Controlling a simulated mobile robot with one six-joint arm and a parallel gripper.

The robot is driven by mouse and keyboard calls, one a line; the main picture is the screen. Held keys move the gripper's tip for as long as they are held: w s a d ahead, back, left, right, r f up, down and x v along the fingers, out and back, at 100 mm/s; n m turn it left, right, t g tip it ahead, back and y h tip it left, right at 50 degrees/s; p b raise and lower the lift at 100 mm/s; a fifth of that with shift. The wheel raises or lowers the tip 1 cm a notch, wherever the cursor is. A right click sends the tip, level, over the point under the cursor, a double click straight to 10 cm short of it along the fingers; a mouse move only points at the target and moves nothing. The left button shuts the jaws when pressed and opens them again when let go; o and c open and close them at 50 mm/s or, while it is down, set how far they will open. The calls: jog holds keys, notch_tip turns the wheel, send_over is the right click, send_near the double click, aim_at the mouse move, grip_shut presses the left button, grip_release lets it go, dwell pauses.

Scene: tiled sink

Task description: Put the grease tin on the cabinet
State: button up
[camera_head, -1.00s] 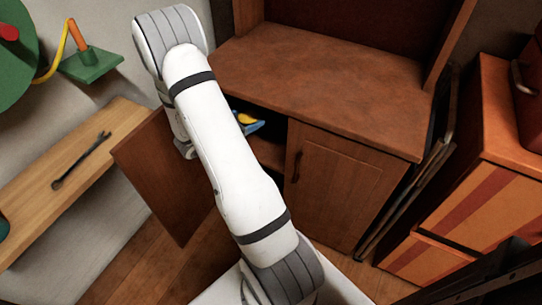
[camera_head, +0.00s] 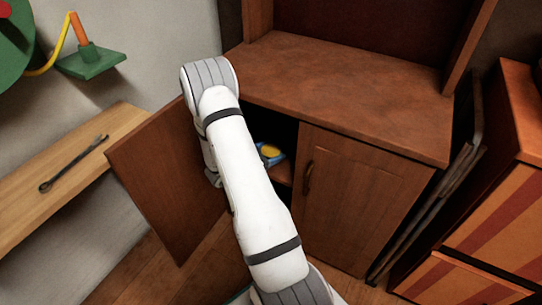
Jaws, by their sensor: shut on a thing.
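The brown wooden cabinet (camera_head: 345,85) stands in the middle, with a bare top. Its left door (camera_head: 165,185) is open and its right door (camera_head: 360,200) is shut. A small blue and yellow thing (camera_head: 270,153) shows in the dark left opening, partly behind my arm. I cannot tell whether it is the grease tin. No other thing that could be the tin shows. My arm reaches up in front of the left opening.
A wooden shelf (camera_head: 45,190) with a wrench (camera_head: 73,165) is on the left wall, below a green bracket (camera_head: 90,61). Folded dark frames (camera_head: 430,200) lean right of the cabinet, beside an orange striped cabinet (camera_head: 505,220). The cabinet top is free.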

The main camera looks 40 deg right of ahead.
jog(key=shift+f, duration=0.3)
jog(key=shift+f, duration=0.2)
jog(key=o, duration=1.3)
jog(key=shift+r, duration=0.3)
jog(key=shift+a+r+p, duration=0.25)
jog(key=shift+a+p, duration=0.5)
jog(key=shift+a, duration=1.25)
jog(key=shift+a+r+p, duration=0.25)
jog(key=shift+a+p, duration=0.5)
jog(key=shift+a, duration=1.25)
jog(key=shift+a+r+p, duration=0.25)
jog(key=shift+a+p, duration=0.5)
jog(key=shift+a, duration=1.25)
jog(key=shift+s, duration=0.1)
